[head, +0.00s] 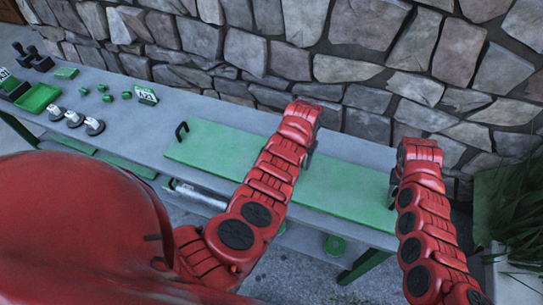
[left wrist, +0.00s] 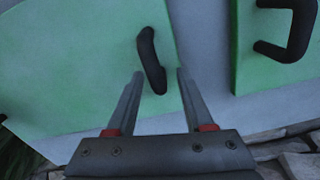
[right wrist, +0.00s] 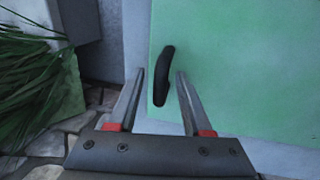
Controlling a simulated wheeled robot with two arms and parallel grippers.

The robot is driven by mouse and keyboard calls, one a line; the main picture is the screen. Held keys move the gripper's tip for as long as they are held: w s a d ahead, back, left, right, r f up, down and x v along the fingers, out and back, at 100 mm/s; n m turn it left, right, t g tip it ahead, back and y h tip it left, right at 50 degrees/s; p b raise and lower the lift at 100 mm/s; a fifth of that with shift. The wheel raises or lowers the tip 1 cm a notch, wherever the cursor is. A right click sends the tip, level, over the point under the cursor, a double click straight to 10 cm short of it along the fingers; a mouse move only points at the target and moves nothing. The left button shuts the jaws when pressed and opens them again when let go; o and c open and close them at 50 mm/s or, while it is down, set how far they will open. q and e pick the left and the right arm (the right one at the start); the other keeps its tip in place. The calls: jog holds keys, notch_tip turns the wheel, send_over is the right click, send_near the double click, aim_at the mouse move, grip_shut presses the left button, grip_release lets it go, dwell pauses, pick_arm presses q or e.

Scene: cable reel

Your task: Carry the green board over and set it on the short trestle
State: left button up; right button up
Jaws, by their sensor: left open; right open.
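Two flat green boards lie on the grey bench top. The right green board (head: 340,190) stretches between my two grippers and has a black handle at each end. Its left-end handle (left wrist: 151,62) is just beyond and between the fingers of my open left gripper (left wrist: 158,75). Its right-end handle (right wrist: 163,76) stands between the fingertips of my open right gripper (right wrist: 160,74). The left green board (head: 205,150) has a black handle (head: 181,131) at its left end; its other handle (left wrist: 292,35) shows in the left wrist view. I cannot pick out the short trestle.
A stone wall (head: 300,60) runs behind the bench (head: 140,135). Small green blocks, a green tray (head: 38,98) and several round pale pieces (head: 75,118) are at the left. A silver cylinder (head: 200,195) and green ring (head: 335,245) are lower. Plants (head: 515,215) stand at right.

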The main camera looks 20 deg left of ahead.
pick_arm(q)
notch_tip(320, 180, up, 11)
jog(key=shift+f, duration=0.15)
pick_arm(e)
jog(key=shift+r, duration=0.2)
notch_tip(320, 180, up, 11)
jog(key=a, duration=0.2)
jog(key=shift+a+r, duration=0.2)
dwell(0.7)
